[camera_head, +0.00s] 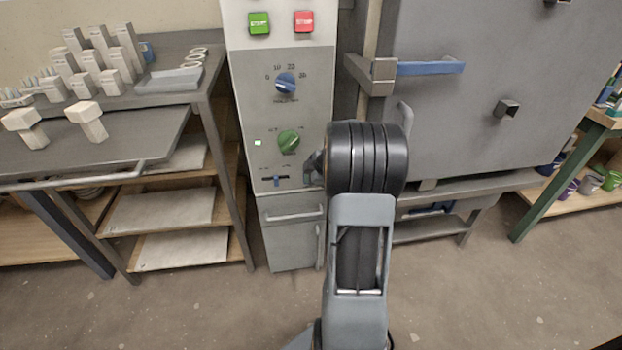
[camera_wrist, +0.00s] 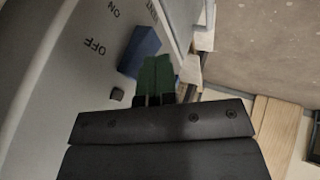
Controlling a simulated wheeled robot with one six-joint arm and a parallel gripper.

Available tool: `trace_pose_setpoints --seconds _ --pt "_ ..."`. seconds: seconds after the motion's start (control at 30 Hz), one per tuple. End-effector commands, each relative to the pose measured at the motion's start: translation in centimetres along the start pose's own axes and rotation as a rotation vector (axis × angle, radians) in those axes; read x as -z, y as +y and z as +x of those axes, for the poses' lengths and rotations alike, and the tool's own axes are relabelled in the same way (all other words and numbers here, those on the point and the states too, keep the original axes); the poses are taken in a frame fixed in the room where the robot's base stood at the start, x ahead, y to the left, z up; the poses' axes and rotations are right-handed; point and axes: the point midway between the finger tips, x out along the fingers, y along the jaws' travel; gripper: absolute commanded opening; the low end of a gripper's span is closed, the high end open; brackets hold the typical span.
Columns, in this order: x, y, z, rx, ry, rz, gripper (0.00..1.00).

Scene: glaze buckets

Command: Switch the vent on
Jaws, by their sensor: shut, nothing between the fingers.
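The grey control panel (camera_head: 250,110) stands left of my arm in the head view. Low on it is a dark slot with a small blue slider handle (camera_head: 276,181); its lettering is too small to read there. In the wrist view a blue block (camera_wrist: 140,50), apparently this handle, stands out from the panel face (camera_wrist: 50,60) near the words ON and OFF. My gripper (camera_wrist: 155,78) is shut and empty, its green tips close beside the blue block. I cannot tell whether they touch. In the head view the gripper is mostly hidden behind my arm.
Above the slider are a green knob (camera_head: 289,141), a blue knob (camera_head: 286,83), a green START button (camera_head: 259,23) and a red STOP button (camera_head: 304,22). A grey kiln-like cabinet (camera_head: 480,110) stands to the right. A rack (camera_head: 190,110) stands to the left.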

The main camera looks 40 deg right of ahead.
Motion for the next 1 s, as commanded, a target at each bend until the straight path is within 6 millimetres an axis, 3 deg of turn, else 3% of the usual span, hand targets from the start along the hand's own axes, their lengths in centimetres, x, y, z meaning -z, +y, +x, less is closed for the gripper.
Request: trace_pose_setpoints --seconds 0.17,0.3,0.6,1.0 --pt "0.5 -1.9 -1.1 -0.005 0.000 -0.004 0.00" --pt "0.8 -1.5 -4.8 -0.005 -0.001 -0.001 0.00" --pt "1.0 -1.3 -9.6 -0.001 0.002 -0.004 0.00" --pt "0.9 -1.4 -11.5 0.002 0.002 -0.003 0.00"
